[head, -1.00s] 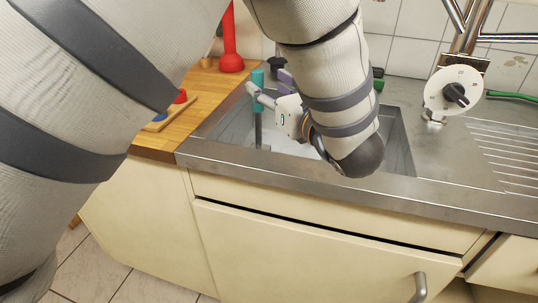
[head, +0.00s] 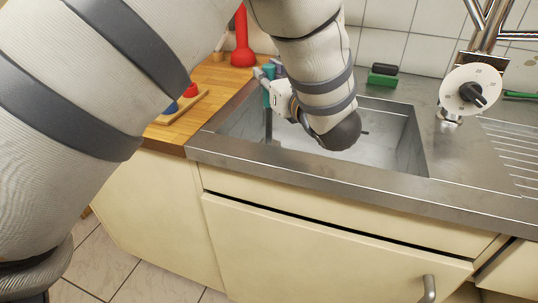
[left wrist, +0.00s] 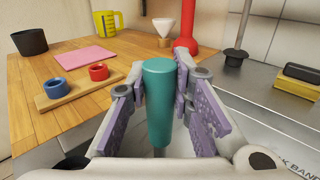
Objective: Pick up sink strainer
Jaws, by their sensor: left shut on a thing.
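A teal handle (left wrist: 159,104) on a thin stem stands upright at the left end of the sink (head: 390,140). It seems to belong to the sink strainer, but its lower end is hidden. The handle also shows in the head view (head: 268,86), its dark stem reaching down into the basin. My left gripper (left wrist: 161,85) has its purple-padded fingers on both sides of the handle and is shut on it. In the head view my left gripper (head: 272,82) is partly hidden by its own wrist. My right gripper is not in view.
A red plunger (head: 242,42), a wooden block with red and blue cups (left wrist: 76,92), a pink cloth (left wrist: 86,56) and a yellow jug (left wrist: 107,22) are on the wooden counter. A green-and-black brush (head: 382,76) lies behind the sink; the tap unit (head: 469,90) stands right.

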